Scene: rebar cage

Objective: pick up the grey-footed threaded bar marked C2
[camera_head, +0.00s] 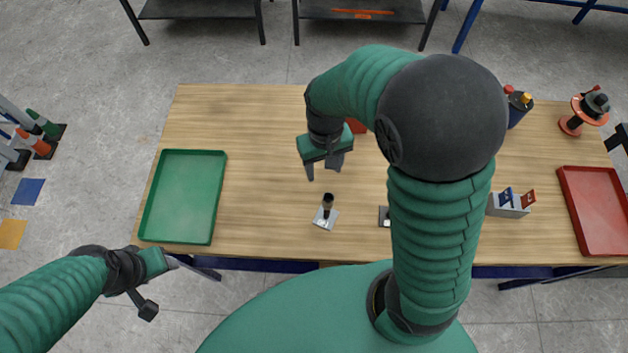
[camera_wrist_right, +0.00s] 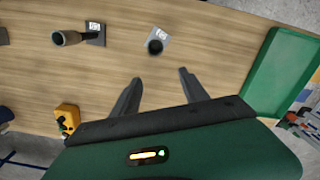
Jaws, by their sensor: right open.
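A dark threaded bar (camera_head: 327,201) stands upright on a grey foot (camera_head: 324,219) near the table's front edge. In the right wrist view its dark end (camera_wrist_right: 155,46) shows beside a white label too small to read. A second dark bar (camera_wrist_right: 70,38) has a grey foot (camera_wrist_right: 96,33) with a label I cannot read surely; in the head view my right arm hides most of it. I cannot tell which is C2. My right gripper (camera_head: 323,171) is open and empty, above and behind the first bar. My left gripper (camera_head: 161,286) is open and empty off the table's front-left.
A green tray (camera_head: 146,205) lies at the table's left and a red tray (camera_head: 621,213) at its right. A grey block with blue and red tags (camera_head: 507,205) stands right of my arm. Behind it are a dark container (camera_head: 520,106) and a red-based tool (camera_head: 571,125). The back-left wood is clear.

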